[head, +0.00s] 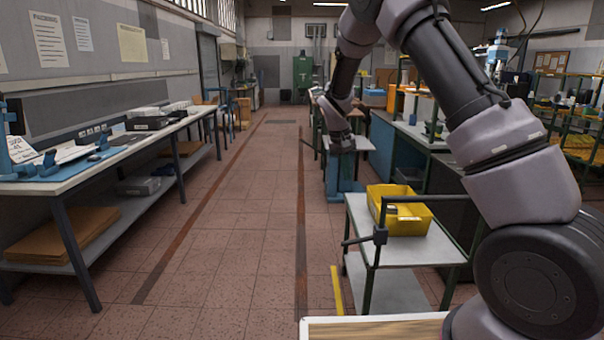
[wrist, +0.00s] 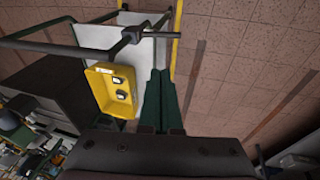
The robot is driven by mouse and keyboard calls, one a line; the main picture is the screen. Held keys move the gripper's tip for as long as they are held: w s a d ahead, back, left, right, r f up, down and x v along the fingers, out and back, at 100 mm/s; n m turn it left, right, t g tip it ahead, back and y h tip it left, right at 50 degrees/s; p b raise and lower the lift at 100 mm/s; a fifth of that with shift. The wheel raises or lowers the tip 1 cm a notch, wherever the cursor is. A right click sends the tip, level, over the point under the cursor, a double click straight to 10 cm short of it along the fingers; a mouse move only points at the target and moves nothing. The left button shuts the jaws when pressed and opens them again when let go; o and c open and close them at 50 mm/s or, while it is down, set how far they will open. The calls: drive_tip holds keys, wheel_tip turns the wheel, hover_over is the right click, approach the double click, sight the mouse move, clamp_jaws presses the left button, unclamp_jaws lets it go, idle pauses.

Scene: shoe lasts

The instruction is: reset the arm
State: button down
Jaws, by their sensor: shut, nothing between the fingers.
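My arm reaches up and away in the head view, and its end hangs over the aisle. My gripper is small and dark there, and its fingertips are hard to make out. In the wrist view my gripper (wrist: 160,72) shows two dark green fingers lying together, shut, with nothing held. It is apart from the cart and the yellow bin (head: 408,222). The bin also shows in the wrist view (wrist: 98,95), with a couple of small dark-and-white items inside.
The bin stands on a grey two-level cart (head: 440,248) with a dark frame at right. A long workbench (head: 75,180) with tools and trays lines the left. Benches and racks stand farther back at right. The tiled aisle (head: 235,230) is clear.

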drive_tip(key=s+d+r+m+t+y, duration=0.15)
drive_tip(key=s+d+r, duration=0.25)
drive_tip(key=s+r, duration=0.45)
drive_tip(key=s+d+r+m+y, duration=0.1)
drive_tip(key=s+d+r+y, duration=0.15)
drive_tip(key=s+r, duration=0.6)
drive_tip(key=s+d+r+t, duration=0.1)
drive_tip(key=s+r, duration=0.1)
drive_tip(key=s, duration=0.4)
drive_tip(key=s+d+r+t, duration=0.1)
drive_tip(key=s+r, duration=0.2)
drive_tip(key=s, duration=0.3)
drive_tip(key=s+d+r+m+t, duration=0.1)
drive_tip(key=s+r, duration=0.2)
drive_tip(key=s, duration=0.3)
drive_tip(key=shift+r+t+y, duration=0.25)
drive_tip(key=shift+t+y, duration=0.05)
drive_tip(key=shift+t, duration=0.05)
